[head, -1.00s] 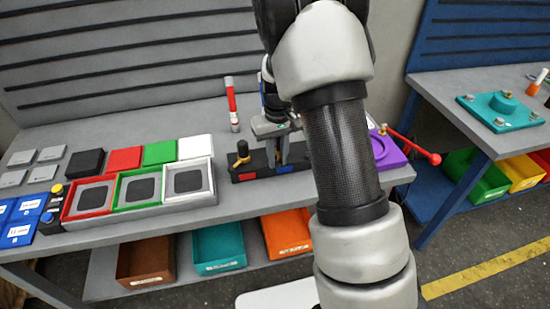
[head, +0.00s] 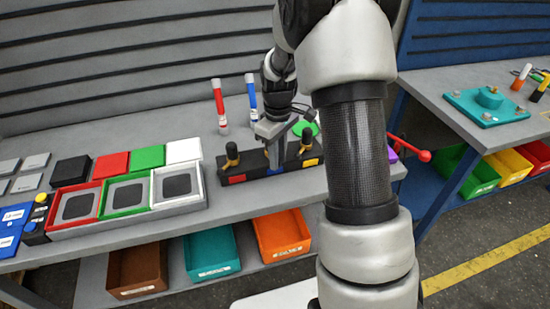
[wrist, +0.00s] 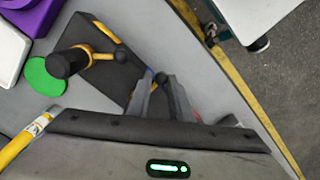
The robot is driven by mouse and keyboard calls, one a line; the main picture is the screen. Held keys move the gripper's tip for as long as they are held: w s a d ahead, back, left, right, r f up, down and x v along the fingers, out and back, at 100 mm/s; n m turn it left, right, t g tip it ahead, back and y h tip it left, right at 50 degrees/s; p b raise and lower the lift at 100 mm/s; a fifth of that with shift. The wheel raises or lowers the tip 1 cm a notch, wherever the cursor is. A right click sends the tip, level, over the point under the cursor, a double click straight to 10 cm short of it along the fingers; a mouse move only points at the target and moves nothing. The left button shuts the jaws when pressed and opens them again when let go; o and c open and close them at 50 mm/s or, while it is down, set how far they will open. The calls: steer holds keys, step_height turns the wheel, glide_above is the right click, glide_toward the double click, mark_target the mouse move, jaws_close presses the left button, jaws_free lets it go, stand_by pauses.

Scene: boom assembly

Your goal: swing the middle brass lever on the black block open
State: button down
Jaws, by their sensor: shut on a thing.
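The black block (head: 250,174) stands on the grey bench with red, blue and yellow labels on its front. Its left brass lever (head: 231,160) and right brass lever (head: 307,142) show black upright handles in the head view. The right lever (wrist: 100,54) also shows in the wrist view, with a black knob. My gripper (head: 274,160) is over the middle of the block, above the blue label, and it is shut on the middle lever. Its fingers (wrist: 164,90) hide most of that lever; only a dark round end shows between their tips in the wrist view.
A red marker (head: 219,105) and a blue marker (head: 252,98) stand behind the block. A green disc (wrist: 42,76) and a purple part (wrist: 38,16) lie near its right end. Framed trays (head: 127,199) stand to the left. A red-knobbed rod (head: 424,156) sticks out at right.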

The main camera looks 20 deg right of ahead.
steer(key=shift+w+d+r+n, duration=0.15)
steer(key=shift+d+n, duration=0.1)
steer(key=shift+n, duration=0.4)
steer(key=shift+w+d+n, duration=0.15)
steer(key=shift+d+n, duration=0.1)
steer(key=shift+n, duration=0.45)
steer(key=shift+w+d+r+n, duration=0.15)
steer(key=shift+d+n, duration=0.1)
steer(key=shift+n, duration=0.4)
steer(key=shift+w+d+f+n+p, duration=0.1)
steer(key=shift+w+d+n+p, duration=0.2)
steer(key=shift+n, duration=0.5)
steer(key=shift+w+d+f+n+p, duration=0.1)
steer(key=shift+d+n+p, duration=0.3)
steer(key=shift+n, duration=0.4)
steer(key=shift+w+d+n, duration=0.1)
steer(key=shift+d+n, duration=0.1)
steer(key=shift+n, duration=0.4)
steer(key=c, duration=1.6)
jaws_free()
steer(key=shift+c, duration=0.2)
steer(key=shift+o, duration=0.3)
steer(key=shift+d+f, duration=0.1)
